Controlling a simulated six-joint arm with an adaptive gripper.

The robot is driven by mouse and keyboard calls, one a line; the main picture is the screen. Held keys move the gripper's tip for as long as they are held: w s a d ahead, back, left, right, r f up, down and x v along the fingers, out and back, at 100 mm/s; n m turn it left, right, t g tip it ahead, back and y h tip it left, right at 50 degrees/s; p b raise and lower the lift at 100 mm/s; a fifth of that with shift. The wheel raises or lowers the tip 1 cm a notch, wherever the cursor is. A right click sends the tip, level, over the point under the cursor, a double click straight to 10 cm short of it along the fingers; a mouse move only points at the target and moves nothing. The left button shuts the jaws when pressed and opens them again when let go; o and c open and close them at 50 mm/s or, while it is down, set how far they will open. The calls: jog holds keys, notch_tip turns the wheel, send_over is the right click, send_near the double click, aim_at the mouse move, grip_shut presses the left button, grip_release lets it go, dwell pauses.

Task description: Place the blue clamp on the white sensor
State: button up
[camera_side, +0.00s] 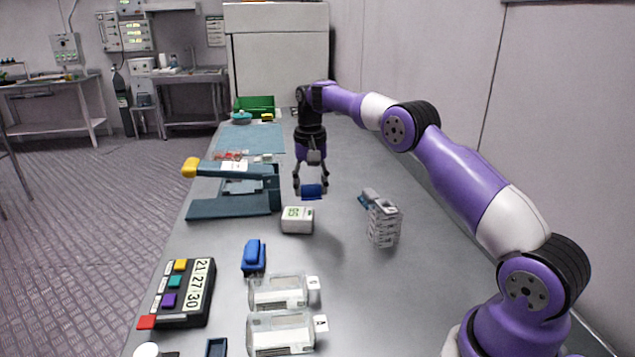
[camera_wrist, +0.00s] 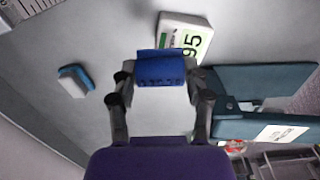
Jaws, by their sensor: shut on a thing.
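My gripper (camera_side: 311,188) is shut on a blue clamp (camera_side: 313,192) and holds it above the table. In the wrist view the blue clamp (camera_wrist: 161,68) sits between my two fingertips (camera_wrist: 160,80). The white sensor (camera_side: 297,220), a small box with a green-lit number display, stands on the table just in front of and below the clamp in the side view. In the wrist view the white sensor (camera_wrist: 186,36) lies just beyond the clamp, partly hidden by it. The clamp is apart from the sensor in the side view.
A teal press-like device (camera_side: 235,207) stands left of the sensor. A second blue object (camera_side: 253,257), clear containers (camera_side: 278,291) and a timer with coloured buttons (camera_side: 182,293) lie nearer. A stacked white rack (camera_side: 384,222) stands to the right. Table between sensor and rack is clear.

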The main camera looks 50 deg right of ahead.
aim_at(311, 196)
jog(key=shift+f, duration=1.9)
jog(key=shift+f, duration=0.1)
jog(key=o, duration=0.8)
